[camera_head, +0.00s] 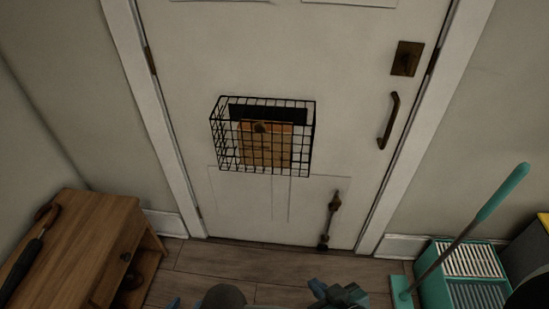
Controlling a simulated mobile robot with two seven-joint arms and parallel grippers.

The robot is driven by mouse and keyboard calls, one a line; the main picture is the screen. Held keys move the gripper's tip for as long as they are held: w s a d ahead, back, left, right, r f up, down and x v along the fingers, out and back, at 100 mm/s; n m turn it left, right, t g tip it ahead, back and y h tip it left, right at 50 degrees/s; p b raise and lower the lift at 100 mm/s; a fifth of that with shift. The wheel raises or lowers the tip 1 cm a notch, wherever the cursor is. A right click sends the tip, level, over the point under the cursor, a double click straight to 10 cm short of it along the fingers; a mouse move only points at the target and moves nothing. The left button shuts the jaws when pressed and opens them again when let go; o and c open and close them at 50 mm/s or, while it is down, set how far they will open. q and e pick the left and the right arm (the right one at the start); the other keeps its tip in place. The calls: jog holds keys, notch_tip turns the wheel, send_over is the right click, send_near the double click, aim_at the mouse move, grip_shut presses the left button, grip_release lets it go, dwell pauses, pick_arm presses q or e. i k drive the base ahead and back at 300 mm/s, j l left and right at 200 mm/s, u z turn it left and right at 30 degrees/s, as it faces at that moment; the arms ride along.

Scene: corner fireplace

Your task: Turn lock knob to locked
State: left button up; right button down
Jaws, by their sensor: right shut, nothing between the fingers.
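The lock knob (405,61) sits on a dark bronze plate at the upper right of the white door (350,75). The knob is small and dark, and I cannot tell which way it is turned. My right gripper (340,293) shows only in part at the bottom edge, low in front of the door and far below the lock. It is shut and empty, touching nothing I can make out. My left gripper is not clearly visible.
A curved door handle (389,121) is below the lock. A black wire basket (312,138) holding a brown package hangs mid-door. A wooden cabinet (90,235) with an umbrella stands left. Bare floor lies before the door.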

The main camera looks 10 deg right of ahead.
aim_at(408, 61)
jog(key=i+l+z, duration=0.15)
jog(key=z, duration=1.3)
